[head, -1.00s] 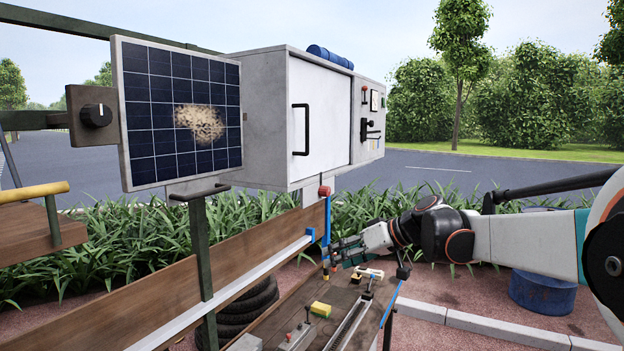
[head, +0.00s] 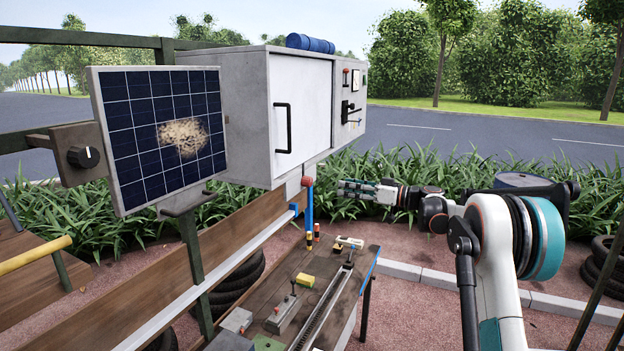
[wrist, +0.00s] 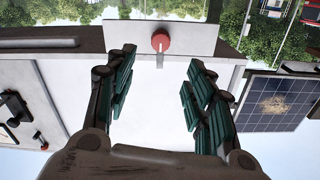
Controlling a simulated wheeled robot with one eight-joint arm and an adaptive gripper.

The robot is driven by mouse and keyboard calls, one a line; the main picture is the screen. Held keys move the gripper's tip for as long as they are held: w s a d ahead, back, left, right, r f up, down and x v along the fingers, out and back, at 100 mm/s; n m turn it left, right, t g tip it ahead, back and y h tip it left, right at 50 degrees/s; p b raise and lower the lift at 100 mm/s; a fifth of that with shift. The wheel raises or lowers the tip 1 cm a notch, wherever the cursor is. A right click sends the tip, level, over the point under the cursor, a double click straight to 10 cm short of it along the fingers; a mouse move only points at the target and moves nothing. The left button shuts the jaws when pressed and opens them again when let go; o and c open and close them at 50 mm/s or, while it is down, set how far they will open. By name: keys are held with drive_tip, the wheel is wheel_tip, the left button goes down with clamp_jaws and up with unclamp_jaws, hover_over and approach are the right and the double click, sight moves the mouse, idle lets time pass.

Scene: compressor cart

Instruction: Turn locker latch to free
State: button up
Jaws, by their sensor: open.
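The locker is a grey cabinet (head: 240,105) with a white door (head: 302,105) and a black bar handle (head: 283,128). A red round knob (head: 307,181) shows just below the door. In the wrist view, which looks upside down, a red knob with a short grey stem (wrist: 160,42) sits on a pale plate at the top, between and beyond the fingers. I cannot tell for sure that this is the latch. My gripper (head: 343,188) is open and empty, right of the red knob and apart from it. Its green-padded fingers (wrist: 158,90) frame the white door in the wrist view.
A control panel with a black lever (head: 347,112) adjoins the locker on the right. A solar panel (head: 165,135) stands at left. A blue pipe (head: 309,215) rises below the red knob. The workbench (head: 335,290) below holds a yellow block (head: 306,280) and several tools.

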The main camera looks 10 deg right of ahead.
sight(311, 182)
drive_tip(key=p+x, duration=0.1)
drive_tip(key=x, duration=1.2)
drive_tip(key=shift+a+p, duration=0.1)
drive_tip(key=shift+p, duration=0.25)
drive_tip(key=shift+c, duration=0.4)
drive_tip(key=c, duration=1)
